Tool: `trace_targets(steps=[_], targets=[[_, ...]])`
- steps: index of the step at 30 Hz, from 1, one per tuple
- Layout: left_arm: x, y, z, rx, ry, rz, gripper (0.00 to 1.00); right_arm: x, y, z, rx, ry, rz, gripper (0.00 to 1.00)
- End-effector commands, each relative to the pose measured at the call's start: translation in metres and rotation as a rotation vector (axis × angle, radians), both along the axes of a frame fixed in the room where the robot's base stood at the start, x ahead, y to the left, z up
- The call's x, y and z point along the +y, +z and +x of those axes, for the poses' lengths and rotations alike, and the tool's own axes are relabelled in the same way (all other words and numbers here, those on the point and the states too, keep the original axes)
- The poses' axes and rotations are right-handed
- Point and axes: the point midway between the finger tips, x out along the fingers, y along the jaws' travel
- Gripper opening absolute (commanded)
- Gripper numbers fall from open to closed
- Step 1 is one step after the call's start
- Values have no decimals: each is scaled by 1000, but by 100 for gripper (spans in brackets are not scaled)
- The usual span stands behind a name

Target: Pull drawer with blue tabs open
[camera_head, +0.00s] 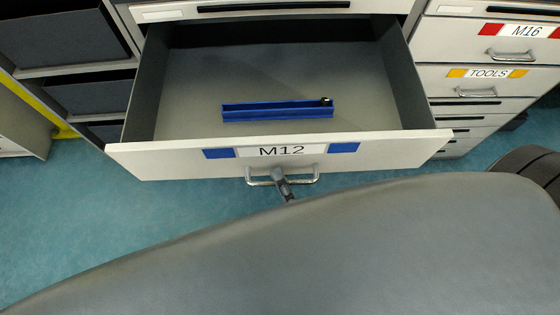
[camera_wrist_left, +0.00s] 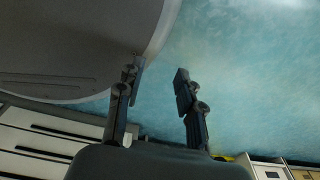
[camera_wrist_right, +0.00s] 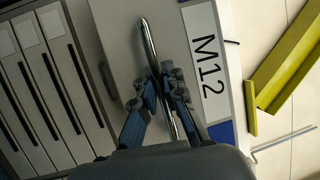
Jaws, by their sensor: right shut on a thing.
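The drawer with blue tabs (camera_head: 190,161) is labelled M12 and stands far open in the head view. Its front carries one blue tab on each side of the label, and a curved metal handle (camera_head: 302,180) below. My right gripper (camera_head: 279,176) is at the middle of this handle. In the right wrist view its fingers (camera_wrist_right: 163,82) are closed around the handle bar (camera_wrist_right: 150,45), beside the M12 label (camera_wrist_right: 205,65). My left gripper (camera_wrist_left: 156,72) is open and empty over the floor; it does not show in the head view.
A blue tray (camera_head: 275,112) with a small black item at its right end lies in the drawer. Red-tabbed M16 (camera_head: 480,34) and yellow-tabbed TOOLS (camera_head: 440,78) drawers are shut at right. Dark open bins (camera_head: 60,35) are at left. Blue-green floor (camera_head: 60,230) is clear at left.

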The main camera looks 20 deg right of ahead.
Motion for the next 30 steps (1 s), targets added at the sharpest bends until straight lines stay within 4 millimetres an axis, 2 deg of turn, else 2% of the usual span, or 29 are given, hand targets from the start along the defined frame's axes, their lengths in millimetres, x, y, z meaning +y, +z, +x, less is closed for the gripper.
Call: trace_targets(steps=[7, 13, 14, 15, 25, 30], targets=[[1, -2, -22, 32, 0, 2, 37, 1, -1, -5, 1, 0, 0, 0], [1, -2, -24, 36, 0, 3, 37, 1, -1, -5, 1, 0, 0, 0], [1, -2, -24, 36, 0, 3, 37, 1, -1, -5, 1, 0, 0, 16], [1, -2, -23, 35, 0, 3, 37, 1, -1, -5, 1, 0, 0, 21], [0, -1, -14, 21, 1, 1, 37, 1, -1, -6, 1, 0, -1, 21], [0, -1, -16, 23, 1, 2, 37, -1, -5, -25, 5, 1, -2, 21]])
